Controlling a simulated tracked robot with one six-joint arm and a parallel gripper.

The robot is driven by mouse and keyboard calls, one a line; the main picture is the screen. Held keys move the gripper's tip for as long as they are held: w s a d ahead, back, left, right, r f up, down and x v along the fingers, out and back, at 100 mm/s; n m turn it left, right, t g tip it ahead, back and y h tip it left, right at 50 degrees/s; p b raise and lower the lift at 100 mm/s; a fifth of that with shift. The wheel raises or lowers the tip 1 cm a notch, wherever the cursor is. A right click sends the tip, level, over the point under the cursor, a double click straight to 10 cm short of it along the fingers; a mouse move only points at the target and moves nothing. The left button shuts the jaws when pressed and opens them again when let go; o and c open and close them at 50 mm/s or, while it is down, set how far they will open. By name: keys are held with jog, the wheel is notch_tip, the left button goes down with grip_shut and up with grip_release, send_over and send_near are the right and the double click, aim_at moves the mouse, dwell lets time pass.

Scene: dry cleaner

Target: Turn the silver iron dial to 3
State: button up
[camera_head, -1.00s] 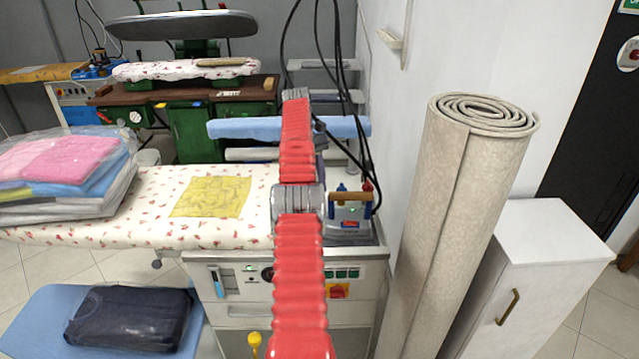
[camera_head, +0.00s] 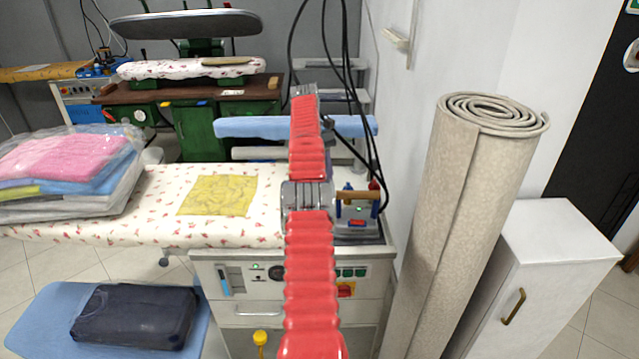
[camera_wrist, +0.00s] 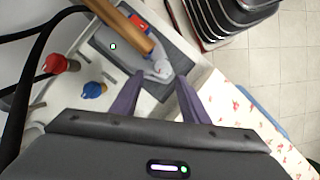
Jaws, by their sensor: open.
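The silver iron (camera_head: 357,218) with a wooden handle stands at the right end of the ironing table, partly hidden by my red arm in the head view. In the wrist view the wooden handle (camera_wrist: 122,25) and a green light on the grey body show at the top. My gripper (camera_wrist: 163,76) is open and empty, its two dark purple fingers apart just below a light grey part at the handle's near end. I cannot tell whether that part is the dial, and no numbers are readable. My arm hides the gripper in the head view.
A red knob (camera_wrist: 58,64) and a blue knob (camera_wrist: 93,90) stand left of the fingers. Black cables hang close to the iron. A rolled carpet (camera_head: 465,220) and white cabinet (camera_head: 560,260) stand to the right. Bagged laundry (camera_head: 70,170) and a yellow cloth (camera_head: 218,195) lie left.

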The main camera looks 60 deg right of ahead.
jog(key=w+a+r+n+t+h, duration=0.1)
jog(key=w+a+r+n+h, duration=0.1)
jog(key=w+a+r, duration=1.05)
jog(key=w+a+r+n+t+h, duration=0.1)
jog(key=w+a+r, duration=0.15)
jog(key=a, duration=0.75)
jog(key=w+a+r+t+h, duration=0.15)
jog(key=a+r, duration=0.25)
jog(key=a, duration=0.5)
jog(key=s+a+n+t, duration=0.1)
jog(key=s+a, duration=0.2)
jog(key=a, duration=0.6)
jog(key=s+a+n+t, duration=0.1)
jog(key=s+a+t, duration=0.15)
jog(key=a, duration=0.65)
jog(key=s+a+f+n+t+y, duration=0.1)
jog(key=s+a+f+t+y, duration=0.1)
jog(key=s+a+f, duration=0.7)
jog(key=s+a, duration=0.3)
jog(key=a, duration=0.1)
jog(key=shift+s+a, duration=0.15)
jog(key=shift+s, duration=0.1)
jog(key=shift+f, duration=0.1)
jog(key=shift+c, duration=0.6)
